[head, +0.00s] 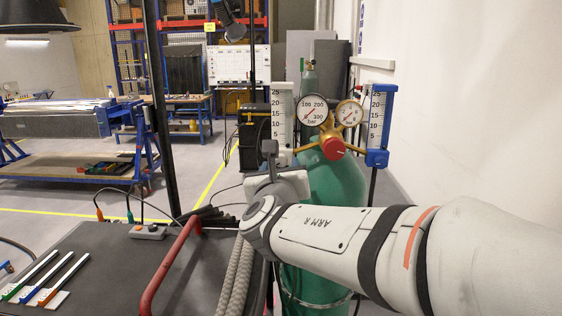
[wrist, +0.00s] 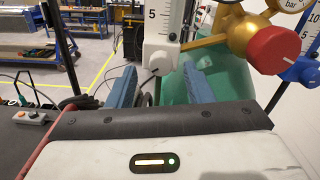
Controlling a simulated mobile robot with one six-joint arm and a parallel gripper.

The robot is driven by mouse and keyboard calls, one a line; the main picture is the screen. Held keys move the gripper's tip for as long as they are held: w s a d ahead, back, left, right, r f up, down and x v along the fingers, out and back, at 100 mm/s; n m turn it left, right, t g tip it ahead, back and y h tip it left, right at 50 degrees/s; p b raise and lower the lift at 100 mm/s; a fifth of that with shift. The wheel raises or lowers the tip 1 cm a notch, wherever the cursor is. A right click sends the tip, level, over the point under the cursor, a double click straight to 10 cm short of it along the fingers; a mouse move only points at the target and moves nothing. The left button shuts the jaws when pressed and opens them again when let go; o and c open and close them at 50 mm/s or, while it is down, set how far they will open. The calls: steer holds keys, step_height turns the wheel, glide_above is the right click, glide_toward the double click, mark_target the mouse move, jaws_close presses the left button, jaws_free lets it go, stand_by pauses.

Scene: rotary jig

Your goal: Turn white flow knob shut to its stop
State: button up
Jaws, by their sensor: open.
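The white flowmeter (head: 281,118) hangs left of the gold regulator, its scale tube upright. In the wrist view its white block (wrist: 161,28) stands at top centre, with the rounded white knob (wrist: 159,61) at its lower end. My gripper (wrist: 158,70) is open, with one blue finger on each side below the knob. The fingers look apart from it, and nothing is between them. How far the tips are from the knob in depth I cannot tell. In the head view my wrist hides the knob and most of the gripper.
Right of it are the gold regulator with a red knob (head: 333,148), two gauges (head: 313,110) and the blue flowmeter (head: 377,125). The green cylinder (head: 335,185) stands behind my arm. A dark cart top (head: 100,250) with a red handle (head: 170,265) is at the left.

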steer(key=shift+w, duration=0.9)
steer(key=shift+c, duration=0.5)
steer(key=c, duration=0.9)
